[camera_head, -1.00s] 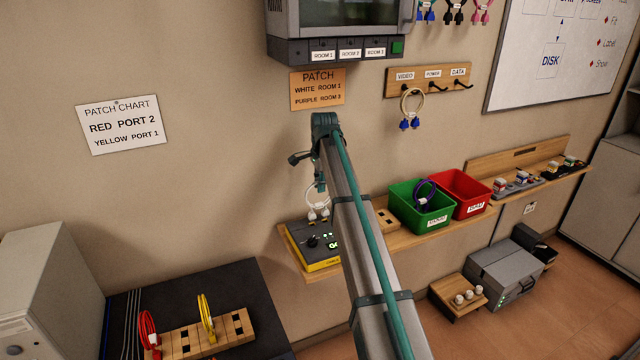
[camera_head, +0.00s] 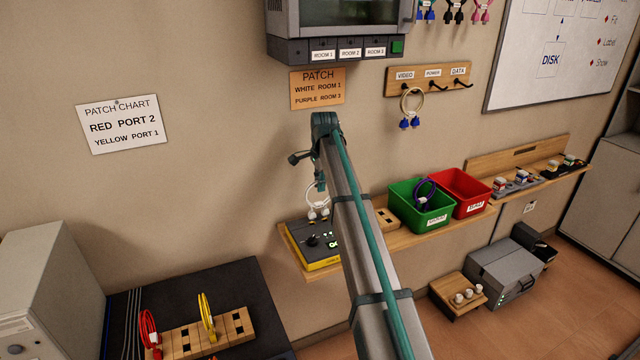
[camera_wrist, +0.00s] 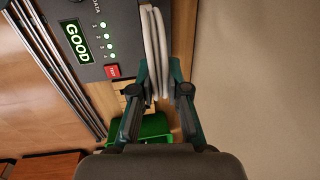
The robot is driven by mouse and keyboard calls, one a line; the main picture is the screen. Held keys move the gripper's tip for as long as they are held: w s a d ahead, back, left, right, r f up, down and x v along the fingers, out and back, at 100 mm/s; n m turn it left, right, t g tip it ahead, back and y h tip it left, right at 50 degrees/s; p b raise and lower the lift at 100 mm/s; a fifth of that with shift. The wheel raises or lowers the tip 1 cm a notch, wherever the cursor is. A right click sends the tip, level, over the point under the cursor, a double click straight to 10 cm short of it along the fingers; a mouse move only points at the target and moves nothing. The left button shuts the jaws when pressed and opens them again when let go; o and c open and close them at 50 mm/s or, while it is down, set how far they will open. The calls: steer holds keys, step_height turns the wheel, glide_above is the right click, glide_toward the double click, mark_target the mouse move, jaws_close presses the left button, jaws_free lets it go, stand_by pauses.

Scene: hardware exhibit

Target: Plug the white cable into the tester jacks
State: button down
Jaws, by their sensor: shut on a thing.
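The white cable (camera_head: 317,199) is a loop with two pale plugs at its lower end, at the back edge of the tester (camera_head: 313,252). I cannot tell whether the plugs sit fully in the jacks. The tester is a dark box with a yellow base, a knob and green lights on the wall shelf. In the wrist view the tester (camera_wrist: 110,14) shows a lit GOOD display, several green lights and a red button. My gripper (camera_wrist: 162,92) is shut on the white cable (camera_wrist: 154,45), whose strands run between its fingers. In the head view my arm partly hides the tester's right side.
A green bin (camera_head: 413,217) holding a purple cable and a red bin (camera_head: 467,188) stand right of the tester on the shelf (camera_head: 380,243). A wooden block (camera_head: 386,219) lies between tester and bins. Red and yellow cables stand in a wooden rack (camera_head: 190,340) at lower left.

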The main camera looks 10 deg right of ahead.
steer(key=shift+f+p, duration=0.45)
steer(key=shift+f, duration=0.55)
stand_by(3.0)
steer(key=shift+c, duration=2.2)
jaws_free()
steer(key=shift+r, duration=0.1)
step_height(320, 180, up, 7)
steer(key=p, duration=0.3)
steer(key=shift+s+r+p, duration=0.15)
steer(key=shift+s+p, duration=0.25)
steer(key=shift+s, duration=0.05)
steer(key=shift+d, duration=0.1)
